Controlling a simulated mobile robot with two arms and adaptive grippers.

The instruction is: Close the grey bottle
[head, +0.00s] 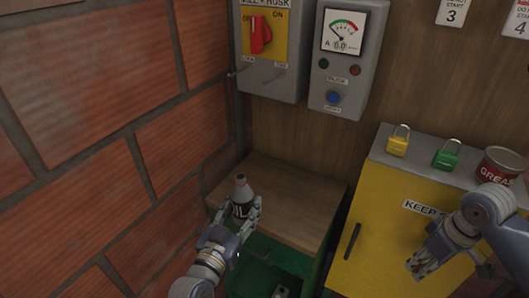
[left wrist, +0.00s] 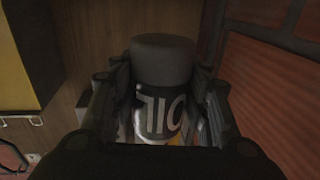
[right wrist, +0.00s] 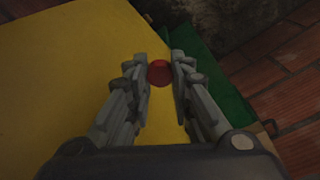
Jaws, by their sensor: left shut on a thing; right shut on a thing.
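The grey bottle (head: 240,191) stands over the wooden top near the brick wall, its tapered top upward. My left gripper (head: 241,211) is shut around its body. In the left wrist view the bottle (left wrist: 163,70) sits between both fingers, and its dark "OIL" label appears upside down. My right gripper (head: 423,264) is in front of the yellow cabinet, well to the right of the bottle. In the right wrist view it is shut on a small round red cap (right wrist: 159,73) at its fingertips. The cap is hard to make out in the head view.
The yellow cabinet (head: 377,220) carries a yellow padlock (head: 398,141), a green padlock (head: 447,154) and a red grease can (head: 500,166). A wooden-topped box (head: 290,195) stands beside it. The brick wall (head: 90,130) bounds the left; switch boxes (head: 345,55) hang behind.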

